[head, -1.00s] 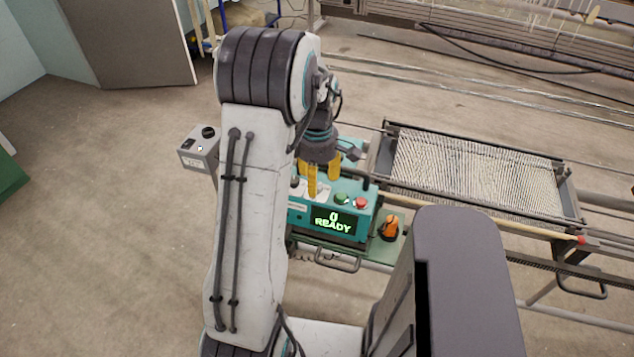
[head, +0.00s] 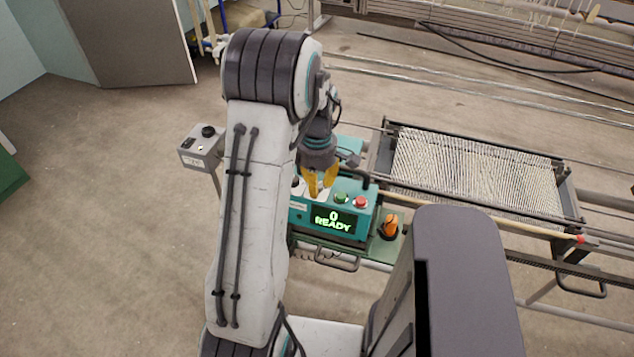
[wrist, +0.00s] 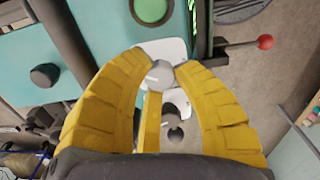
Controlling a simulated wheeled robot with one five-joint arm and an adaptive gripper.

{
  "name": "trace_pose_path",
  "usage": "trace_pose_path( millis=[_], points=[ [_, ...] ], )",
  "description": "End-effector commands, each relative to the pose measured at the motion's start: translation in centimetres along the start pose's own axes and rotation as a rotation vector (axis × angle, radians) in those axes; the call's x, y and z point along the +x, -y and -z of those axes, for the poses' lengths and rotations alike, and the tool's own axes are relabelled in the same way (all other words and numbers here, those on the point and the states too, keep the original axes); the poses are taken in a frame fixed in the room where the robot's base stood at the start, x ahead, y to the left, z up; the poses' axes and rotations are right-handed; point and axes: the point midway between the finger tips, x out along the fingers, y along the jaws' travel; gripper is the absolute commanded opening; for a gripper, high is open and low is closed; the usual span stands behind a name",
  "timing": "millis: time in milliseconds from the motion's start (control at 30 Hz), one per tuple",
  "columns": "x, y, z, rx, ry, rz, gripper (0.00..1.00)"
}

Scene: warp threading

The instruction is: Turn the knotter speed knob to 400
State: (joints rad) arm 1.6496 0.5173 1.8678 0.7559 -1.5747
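The teal control box (head: 298,217) stands in the middle of the head view. Its display (head: 333,220) reads "0 READY" in green. My gripper (head: 319,194) points down at the white plate on the box top. In the wrist view my yellow fingers (wrist: 161,66) bow inward, and their tips meet on both sides of a round grey knob (wrist: 160,76). The knob has a light pointer line. The white plate (wrist: 165,50) lies under it. No label or scale can be read.
A green button (head: 341,198) and a red button (head: 361,202) sit beside my gripper. A dark knob (wrist: 45,76) is at left in the wrist view. A red-tipped lever (wrist: 264,42) sticks out at right. An orange object (head: 390,225) stands beside the box.

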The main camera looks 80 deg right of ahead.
Motion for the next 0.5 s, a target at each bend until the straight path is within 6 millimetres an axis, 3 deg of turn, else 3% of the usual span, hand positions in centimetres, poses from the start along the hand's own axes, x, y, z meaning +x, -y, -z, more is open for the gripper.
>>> trace_pose_path(
  millis=[233, 500],
  points=[
    [0.01, 0.03, 0.03, -0.001, 0.000, 0.001, 0.00],
    [0.22, 0.02, 0.04, 0.074, 0.000, 0.001, 0.00]
  ],
)
